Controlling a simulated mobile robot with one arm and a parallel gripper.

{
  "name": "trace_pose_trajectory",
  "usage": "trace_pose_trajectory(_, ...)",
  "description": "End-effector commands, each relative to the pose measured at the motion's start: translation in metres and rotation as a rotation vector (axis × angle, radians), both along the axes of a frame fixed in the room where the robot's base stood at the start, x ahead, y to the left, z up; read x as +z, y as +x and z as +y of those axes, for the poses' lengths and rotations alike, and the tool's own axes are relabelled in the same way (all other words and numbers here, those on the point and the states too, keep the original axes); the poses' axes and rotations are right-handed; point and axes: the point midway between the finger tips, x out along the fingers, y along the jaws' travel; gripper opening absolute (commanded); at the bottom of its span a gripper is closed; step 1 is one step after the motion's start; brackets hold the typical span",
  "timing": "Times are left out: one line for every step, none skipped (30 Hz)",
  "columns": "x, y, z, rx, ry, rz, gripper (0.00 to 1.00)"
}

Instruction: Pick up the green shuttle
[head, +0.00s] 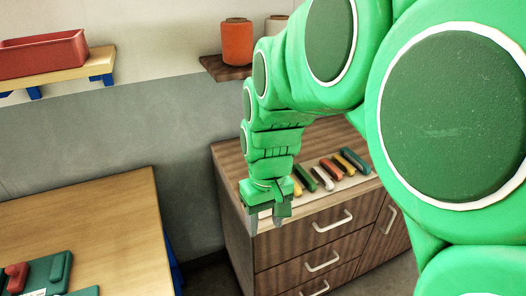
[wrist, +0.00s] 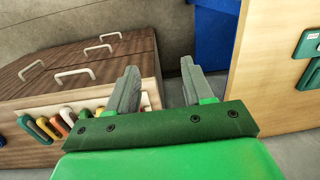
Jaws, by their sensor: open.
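The green shuttle (head: 306,179) lies in a row of coloured shuttles on top of the wooden cabinet (head: 232,172). It sits between a yellow one and a white one. A darker teal shuttle (head: 354,160) lies at the far right end of the row. In the wrist view the green shuttle (wrist: 85,114) shows at lower left, partly hidden behind my gripper. My gripper (head: 266,217) points down, open and empty, in front and to the left of the row, beside the cabinet's left edge. In the wrist view its two fingers (wrist: 159,78) are apart with nothing between them.
The other shuttles, including a white one (head: 322,178), lie close together. A wooden table (head: 95,220) at left bears dark green pieces and a red piece (head: 16,274). A wall shelf holds a red tray (head: 42,54); another holds an orange spool (head: 237,42).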

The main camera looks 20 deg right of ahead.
Motion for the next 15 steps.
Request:
trace_pose_trajectory(-0.002,0.013,-0.007,-0.004,0.004,-0.008,0.51)
trace_pose_trajectory(-0.003,0.021,-0.011,-0.003,0.007,-0.016,0.51)
trace_pose_trajectory(-0.003,0.032,-0.017,-0.002,0.008,-0.029,0.51)
trace_pose_trajectory(-0.003,0.040,-0.021,-0.002,0.009,-0.039,0.51)
trace_pose_trajectory(-0.004,0.048,-0.026,-0.001,0.011,-0.049,0.51)
trace_pose_trajectory(-0.005,0.059,-0.032,0.000,0.012,-0.059,0.51)
trace_pose_trajectory(-0.006,0.066,-0.037,-0.001,0.014,-0.065,0.51)
trace_pose_trajectory(-0.008,0.073,-0.042,0.000,0.015,-0.072,0.51)
trace_pose_trajectory(-0.009,0.082,-0.049,-0.001,0.016,-0.082,0.51)
trace_pose_trajectory(-0.010,0.089,-0.055,-0.001,0.017,-0.090,0.51)
trace_pose_trajectory(-0.011,0.097,-0.061,-0.002,0.017,-0.099,0.51)
trace_pose_trajectory(-0.013,0.107,-0.068,-0.002,0.017,-0.112,0.51)
trace_pose_trajectory(-0.015,0.115,-0.075,-0.003,0.017,-0.121,0.51)
trace_pose_trajectory(-0.016,0.121,-0.081,-0.004,0.017,-0.130,0.51)
trace_pose_trajectory(-0.018,0.130,-0.090,-0.006,0.017,-0.142,0.51)
